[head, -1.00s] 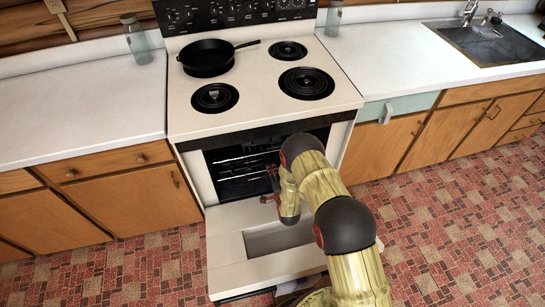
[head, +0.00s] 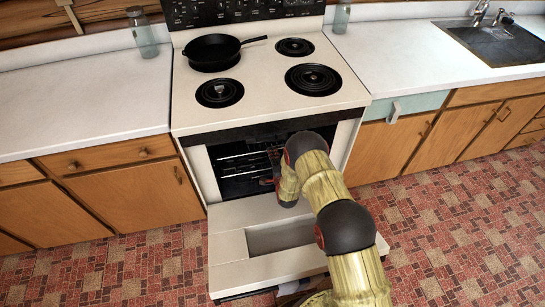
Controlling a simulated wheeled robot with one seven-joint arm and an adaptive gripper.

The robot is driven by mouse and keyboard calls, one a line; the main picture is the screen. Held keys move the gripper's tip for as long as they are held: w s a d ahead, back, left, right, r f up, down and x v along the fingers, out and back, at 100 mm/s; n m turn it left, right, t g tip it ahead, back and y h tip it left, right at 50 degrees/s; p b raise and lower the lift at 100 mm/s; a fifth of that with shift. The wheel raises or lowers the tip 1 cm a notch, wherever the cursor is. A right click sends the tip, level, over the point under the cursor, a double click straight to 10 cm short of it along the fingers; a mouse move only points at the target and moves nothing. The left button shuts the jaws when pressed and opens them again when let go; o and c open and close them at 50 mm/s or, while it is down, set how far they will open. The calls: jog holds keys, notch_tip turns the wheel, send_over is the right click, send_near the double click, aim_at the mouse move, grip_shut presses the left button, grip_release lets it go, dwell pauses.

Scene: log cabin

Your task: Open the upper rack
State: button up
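The oven's door (head: 232,268) is folded down and its dark cavity shows. Two wire racks show inside; the upper rack (head: 236,156) lies above the lower rack (head: 238,172). Both appear to sit within the cavity. My gripper (head: 270,180) is at the oven opening, near the right part of the racks. It is small and partly hidden by my arm, so I cannot tell whether its fingers are open or touch a rack. My arm hides the right side of the cavity.
A black pan (head: 212,50) sits on the rear left burner of the stove (head: 262,92). Wooden cabinets (head: 130,197) flank the stove under white counters (head: 70,105). The red patterned floor (head: 450,220) is clear at the right.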

jog(key=shift+c, duration=0.4)
jog(key=c, duration=0.4)
grip_shut()
